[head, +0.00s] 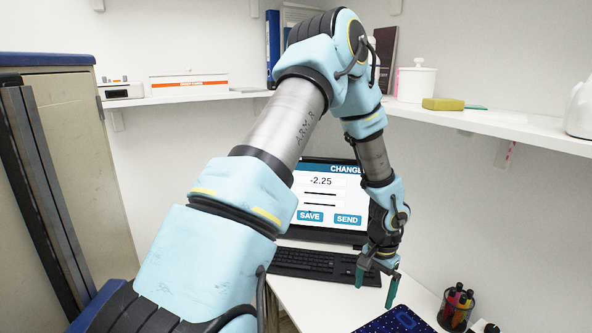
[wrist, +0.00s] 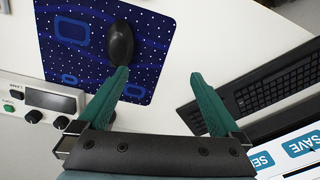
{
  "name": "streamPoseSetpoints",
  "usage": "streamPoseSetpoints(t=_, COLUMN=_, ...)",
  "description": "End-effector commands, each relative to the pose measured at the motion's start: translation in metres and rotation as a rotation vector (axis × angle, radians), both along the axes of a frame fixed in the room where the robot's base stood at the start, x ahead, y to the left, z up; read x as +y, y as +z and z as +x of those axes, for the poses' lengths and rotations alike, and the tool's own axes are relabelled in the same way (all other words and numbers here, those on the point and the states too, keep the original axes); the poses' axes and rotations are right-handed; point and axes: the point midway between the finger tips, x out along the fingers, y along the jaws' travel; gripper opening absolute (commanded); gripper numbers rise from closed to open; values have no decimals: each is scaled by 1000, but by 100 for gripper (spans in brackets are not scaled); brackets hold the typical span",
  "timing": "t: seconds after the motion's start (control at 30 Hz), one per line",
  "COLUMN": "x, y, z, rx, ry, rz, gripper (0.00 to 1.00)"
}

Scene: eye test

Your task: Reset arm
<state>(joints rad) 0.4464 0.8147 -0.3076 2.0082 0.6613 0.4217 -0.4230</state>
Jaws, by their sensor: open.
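My arm reaches from the lower left over the desk in the head view, bent at the elbow and pointing down at its end. My gripper (head: 376,290) hangs above the white desk, in front of the keyboard and monitor. In the wrist view my gripper (wrist: 158,75) has its two green fingers spread apart, with nothing between them but the bare desk beyond. The black mouse (wrist: 120,42) shows just past the left fingertip, on the blue mouse mat (wrist: 75,60).
A monitor (head: 330,215) reads "-2.25" with SAVE and SEND buttons. The black keyboard (head: 305,264) lies in front of it. A pen cup (head: 455,310) stands at right. A device with knobs (wrist: 45,98) is at left in the wrist view. Shelves (head: 490,124) line the walls.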

Motion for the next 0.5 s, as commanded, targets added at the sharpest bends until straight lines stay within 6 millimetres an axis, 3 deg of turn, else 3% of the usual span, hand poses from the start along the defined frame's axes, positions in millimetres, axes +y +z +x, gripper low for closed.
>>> streamPoseSetpoints(t=0.17, x=40, y=24, z=10, rx=-20, ry=83, rz=10, gripper=100)
streamPoseSetpoints(t=0.3, x=87, y=51, z=14, rx=-39, ry=187, rz=14, gripper=100)
streamPoseSetpoints(t=0.5, x=157, y=89, z=2, rx=-64, ry=366, rz=5, gripper=100)
